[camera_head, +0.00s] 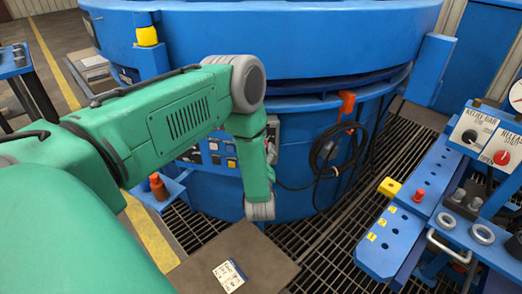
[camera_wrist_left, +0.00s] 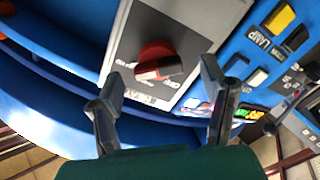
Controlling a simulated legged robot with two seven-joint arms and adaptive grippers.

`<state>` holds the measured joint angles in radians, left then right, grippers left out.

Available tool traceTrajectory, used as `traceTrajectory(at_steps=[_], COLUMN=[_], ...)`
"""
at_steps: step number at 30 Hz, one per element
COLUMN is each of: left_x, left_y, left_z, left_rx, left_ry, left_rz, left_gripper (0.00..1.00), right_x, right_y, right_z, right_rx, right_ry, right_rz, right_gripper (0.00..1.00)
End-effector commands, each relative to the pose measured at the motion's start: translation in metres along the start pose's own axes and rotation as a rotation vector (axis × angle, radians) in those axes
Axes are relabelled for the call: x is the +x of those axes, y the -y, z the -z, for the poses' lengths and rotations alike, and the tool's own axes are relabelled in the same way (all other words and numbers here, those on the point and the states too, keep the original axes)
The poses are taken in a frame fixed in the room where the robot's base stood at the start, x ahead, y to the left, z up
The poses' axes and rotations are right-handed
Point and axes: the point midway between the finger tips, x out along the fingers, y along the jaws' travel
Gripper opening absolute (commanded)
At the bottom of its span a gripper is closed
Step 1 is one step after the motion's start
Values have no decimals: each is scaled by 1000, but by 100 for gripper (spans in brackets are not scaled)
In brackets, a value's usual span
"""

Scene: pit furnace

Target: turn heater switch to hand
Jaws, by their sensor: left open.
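In the left wrist view, a red rotary switch (camera_wrist_left: 157,60) sits on a dark plate with a light frame, on the blue furnace panel. Its handle has a pale edge. White lettering around it is too blurred to read, so I cannot confirm that it is the heater switch. My left gripper (camera_wrist_left: 160,88) is open and empty. Its two fingers stand apart in front of the plate, with the switch seen between and beyond their tips. In the head view the control panel (camera_head: 214,146) is partly behind my green left arm, which hides the switch. My right gripper is out of view.
In the wrist view, yellow and black buttons (camera_wrist_left: 278,18) lie right of the plate. In the head view, a black cable coil (camera_head: 334,150) hangs right of my arm. A blue bench (camera_head: 391,237) stands at the right. Grated floor lies between.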

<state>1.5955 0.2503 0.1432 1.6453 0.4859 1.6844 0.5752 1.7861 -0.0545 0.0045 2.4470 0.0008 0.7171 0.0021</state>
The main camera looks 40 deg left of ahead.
Motion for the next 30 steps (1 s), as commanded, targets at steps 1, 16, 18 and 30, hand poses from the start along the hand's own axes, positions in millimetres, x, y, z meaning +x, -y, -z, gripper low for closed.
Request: traceTrajectory(at_steps=[1,16,18,30], left_x=[-12,-86,-87,-87], left_y=[0,2,2,2], left_z=[-2,-3,-2,-2], left_rx=[1,1,1,1], left_ry=[6,5,4,4], left_rz=[2,3,3,2], left_gripper=[66,66,66,66], right_x=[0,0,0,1], right_y=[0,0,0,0], right_z=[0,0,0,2], right_rx=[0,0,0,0], right_ry=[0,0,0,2], right_rz=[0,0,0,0], right_gripper=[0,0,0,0])
